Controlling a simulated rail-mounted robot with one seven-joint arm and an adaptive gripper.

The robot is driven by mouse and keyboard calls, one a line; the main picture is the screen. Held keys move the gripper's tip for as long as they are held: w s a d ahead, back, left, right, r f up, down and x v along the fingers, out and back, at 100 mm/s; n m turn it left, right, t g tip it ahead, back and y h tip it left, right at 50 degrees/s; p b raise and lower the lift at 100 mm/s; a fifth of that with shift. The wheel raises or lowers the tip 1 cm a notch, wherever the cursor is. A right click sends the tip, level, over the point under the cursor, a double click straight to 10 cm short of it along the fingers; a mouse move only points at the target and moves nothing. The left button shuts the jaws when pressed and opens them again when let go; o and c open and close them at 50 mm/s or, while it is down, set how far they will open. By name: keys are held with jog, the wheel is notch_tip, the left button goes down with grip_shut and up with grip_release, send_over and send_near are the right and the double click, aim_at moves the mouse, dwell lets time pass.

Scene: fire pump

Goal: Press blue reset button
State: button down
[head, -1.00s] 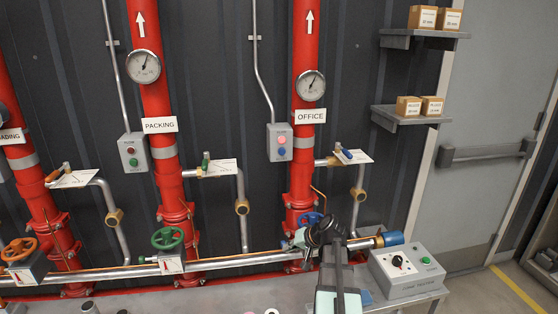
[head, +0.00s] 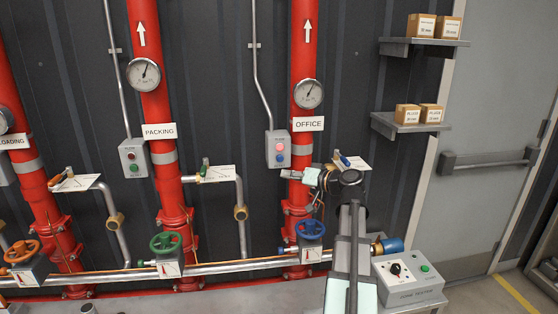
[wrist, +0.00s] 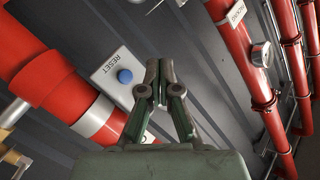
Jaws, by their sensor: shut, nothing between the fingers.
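The blue reset button (head: 280,159) is on the grey control box (head: 270,150) beside the OFFICE pipe, below a lit pinkish-red lamp (head: 279,146). In the wrist view the round blue button (wrist: 125,76) shows clearly beside the word RESET, left of my fingers. My gripper (head: 287,174) is in front of the OFFICE pipe, with its tips pointing left, just below the box in the picture. In the wrist view my gripper (wrist: 158,68) is shut and empty, its tips beside the box's edge. I see no contact with the button, which is not covered.
The red OFFICE pipe (head: 304,60) carries a gauge (head: 308,94). A small valve with a blue lever (head: 343,159) is behind my wrist. The blue handwheel (head: 310,230) and horizontal pipe (head: 230,265) lie below. A PACKING box (head: 133,158) is further left.

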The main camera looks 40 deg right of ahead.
aim_at(280, 158)
jog(key=shift+w+d, duration=0.1)
dwell(0.3)
jog(key=shift+w+d, duration=0.7)
jog(key=shift+w, duration=0.55)
jog(key=shift+w+d, duration=0.65)
jog(key=shift+w, duration=0.65)
jog(key=shift+w+d, duration=0.7)
jog(key=shift+w, duration=0.55)
jog(key=shift+f, duration=0.1)
jog(key=shift+w+d+b, duration=0.2)
jog(key=shift+w+b, duration=0.15)
jog(key=shift+b, duration=0.2)
jog(key=shift+w+d+b, duration=0.25)
jog(key=shift+w+b, duration=0.05)
jog(key=shift+w, duration=0.15)
jog(key=shift+s, duration=0.1)
jog(key=shift+s+a+b, duration=0.3)
jog(key=shift+s+a, duration=0.15)
jog(key=shift+s, duration=0.3)
jog(key=shift+s, duration=0.1)
